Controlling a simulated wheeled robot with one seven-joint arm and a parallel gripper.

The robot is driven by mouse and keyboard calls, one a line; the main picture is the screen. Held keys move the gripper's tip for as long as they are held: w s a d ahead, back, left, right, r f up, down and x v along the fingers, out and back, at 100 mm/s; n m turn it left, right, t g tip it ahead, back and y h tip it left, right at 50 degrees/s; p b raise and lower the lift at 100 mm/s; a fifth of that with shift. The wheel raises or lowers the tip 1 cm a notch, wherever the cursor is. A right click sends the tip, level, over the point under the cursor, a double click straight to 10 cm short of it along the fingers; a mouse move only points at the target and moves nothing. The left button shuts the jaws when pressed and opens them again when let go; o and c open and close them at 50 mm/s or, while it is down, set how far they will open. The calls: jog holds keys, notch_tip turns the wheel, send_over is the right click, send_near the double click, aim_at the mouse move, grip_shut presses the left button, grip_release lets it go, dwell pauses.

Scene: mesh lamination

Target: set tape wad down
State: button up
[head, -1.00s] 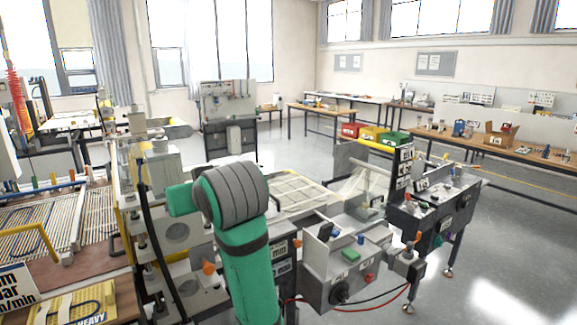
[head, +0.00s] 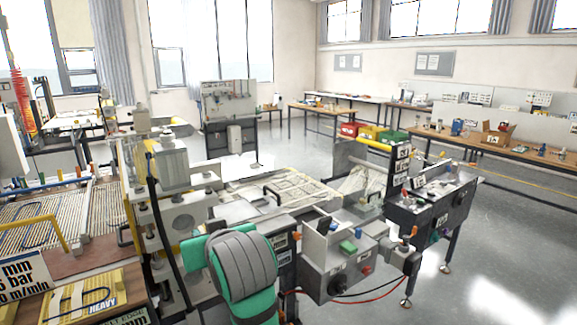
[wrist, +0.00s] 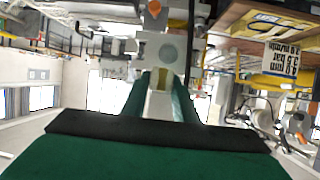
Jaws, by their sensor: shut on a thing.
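My gripper (wrist: 162,88) shows in the wrist view as two green fingers reaching away past a black bar, close together around a pale shape. The tape wad cannot be made out clearly; it is small or hidden between the fingers. In the head view my green arm with its grey-banded joint fills the lower middle, and my gripper is hidden behind it.
A laminating machine with a pale mesh bed (head: 290,192) stands ahead, with a grey control box (head: 340,262) at its right front. A bench with a yellow "HEAVY" pad (head: 85,295) is at lower left. A dark console (head: 435,205) stands right. Open floor lies at far right.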

jog(key=s+d+f+m+h, duration=0.2)
jog(key=s+d+f, duration=0.2)
jog(key=f, duration=1.7)
jog(key=s+d+f+m+t+h, duration=0.1)
jog(key=s+d+f, duration=0.3)
jog(key=f, duration=1.6)
jog(key=s+d+f+m+h, duration=0.3)
jog(key=d+f, duration=0.6)
jog(key=f, duration=1.2)
jog(key=shift+s+f+t+h, duration=0.3)
jog(key=shift+s+t+h, duration=0.1)
jog(key=shift+s, duration=0.2)
jog(key=shift+d, duration=0.1)
